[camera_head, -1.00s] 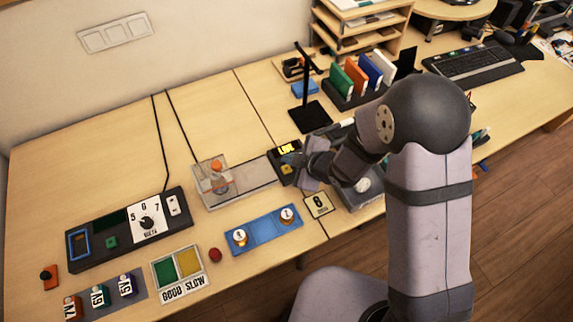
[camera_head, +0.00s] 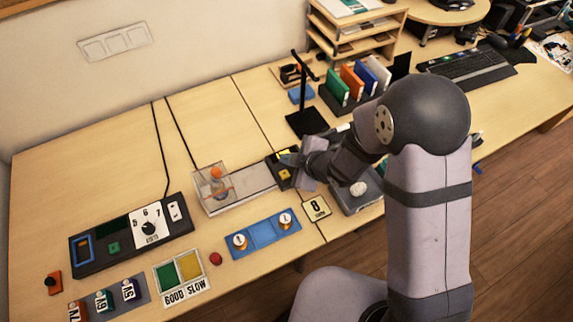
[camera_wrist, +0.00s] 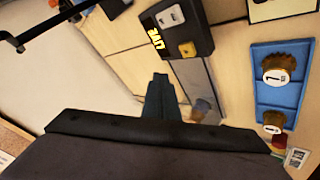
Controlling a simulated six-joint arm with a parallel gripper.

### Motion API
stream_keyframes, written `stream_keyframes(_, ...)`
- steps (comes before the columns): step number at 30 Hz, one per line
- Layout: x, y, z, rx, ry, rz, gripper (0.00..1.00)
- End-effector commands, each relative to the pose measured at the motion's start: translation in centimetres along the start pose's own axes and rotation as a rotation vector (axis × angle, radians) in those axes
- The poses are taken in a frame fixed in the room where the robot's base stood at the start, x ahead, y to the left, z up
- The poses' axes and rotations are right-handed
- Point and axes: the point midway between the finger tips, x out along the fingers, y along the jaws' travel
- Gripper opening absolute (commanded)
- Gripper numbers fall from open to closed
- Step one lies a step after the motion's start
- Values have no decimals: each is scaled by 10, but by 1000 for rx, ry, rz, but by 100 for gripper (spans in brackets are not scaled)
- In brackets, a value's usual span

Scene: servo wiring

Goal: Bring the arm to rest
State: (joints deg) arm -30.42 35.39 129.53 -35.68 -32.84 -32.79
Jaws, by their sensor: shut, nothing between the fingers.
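My gripper (camera_head: 285,157) is shut and empty. In the head view its tip overlaps the small black device (camera_head: 284,176) with a yellow button, and hides part of its display. In the wrist view the narrow dark fingers (camera_wrist: 160,94) are together, and the black device (camera_wrist: 186,18) with its lit yellow digits lies beyond them. I cannot tell the exact height of the fingers above the table. My arm reaches in from the right, bent at the dark joint.
A clear box (camera_head: 207,205) with an orange-topped part stands left of the gripper. A blue tray (camera_head: 262,232) with two round pieces lies in front. A black stand (camera_head: 306,124) and folder rack (camera_head: 340,103) are behind. A dial panel (camera_head: 122,246) sits at left.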

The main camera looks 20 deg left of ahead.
Motion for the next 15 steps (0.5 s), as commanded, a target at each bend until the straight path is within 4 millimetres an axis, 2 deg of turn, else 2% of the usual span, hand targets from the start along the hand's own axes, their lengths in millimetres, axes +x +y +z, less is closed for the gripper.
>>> stream_keyframes(8,0,-2,3,50,-13,-8,0)
stream_keyframes(11,-1,-13,22,120,-90,-48,0)
stream_keyframes(15,-13,-41,67,286,-291,-118,0)
